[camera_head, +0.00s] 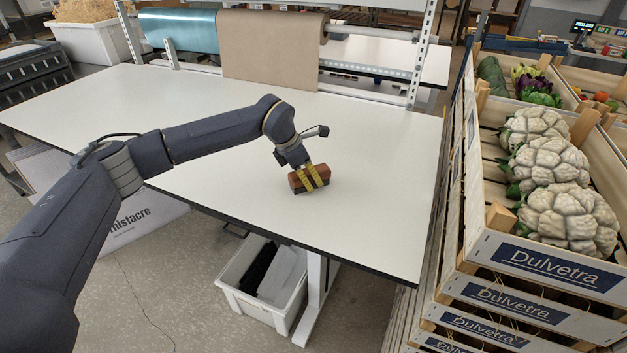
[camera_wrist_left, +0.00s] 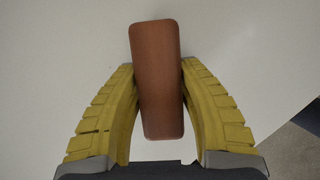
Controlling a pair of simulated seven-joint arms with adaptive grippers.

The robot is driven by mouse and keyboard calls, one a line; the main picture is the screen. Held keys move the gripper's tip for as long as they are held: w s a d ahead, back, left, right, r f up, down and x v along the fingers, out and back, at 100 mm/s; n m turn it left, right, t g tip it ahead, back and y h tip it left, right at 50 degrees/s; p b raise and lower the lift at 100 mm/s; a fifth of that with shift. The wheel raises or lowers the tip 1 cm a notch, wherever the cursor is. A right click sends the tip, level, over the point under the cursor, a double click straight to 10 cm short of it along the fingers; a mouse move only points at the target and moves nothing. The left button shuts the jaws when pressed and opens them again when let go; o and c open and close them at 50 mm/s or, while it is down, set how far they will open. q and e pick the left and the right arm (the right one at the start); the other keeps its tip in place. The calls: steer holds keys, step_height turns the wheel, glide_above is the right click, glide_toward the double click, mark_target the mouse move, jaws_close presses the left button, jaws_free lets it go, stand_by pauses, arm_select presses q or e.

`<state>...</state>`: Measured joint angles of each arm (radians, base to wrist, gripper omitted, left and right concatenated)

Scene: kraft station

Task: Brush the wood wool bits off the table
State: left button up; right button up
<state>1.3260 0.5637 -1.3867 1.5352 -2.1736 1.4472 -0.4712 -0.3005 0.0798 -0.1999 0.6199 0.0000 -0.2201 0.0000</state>
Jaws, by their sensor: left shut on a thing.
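A brush with a reddish-brown wooden back (camera_head: 298,183) is on or just above the white table (camera_head: 380,150), right of the table's middle. My left gripper (camera_head: 312,178) is shut on the brush, with a yellow finger on each side of it. In the left wrist view the brush's wooden back (camera_wrist_left: 157,75) stands lengthwise between the two yellow fingers (camera_wrist_left: 157,95). Its bristles show only as a dark strip in the head view. I see no wood wool bits on the table top. My right gripper is not in view.
Crates of cauliflower (camera_head: 550,165) stand along the table's right side. A rack with a brown paper roll (camera_head: 270,50) stands at the back edge. A white bin (camera_head: 240,299) is under the front edge. The table top around the brush is clear.

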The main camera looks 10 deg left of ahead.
mark_target(285, 176)
arm_select(q)
steer(key=shift+w+a, duration=0.4)
steer(key=shift+a, duration=1.1)
steer(key=shift+w+a, duration=0.4)
steer(key=shift+a, duration=1.15)
steer(key=shift+w+a, duration=0.4)
steer(key=shift+a, duration=1.1)
step_height(285, 176, up, 3)
steer(key=shift+d+r, duration=0.1)
steer(key=shift+d, duration=0.05)
steer(key=shift+r, duration=2.5)
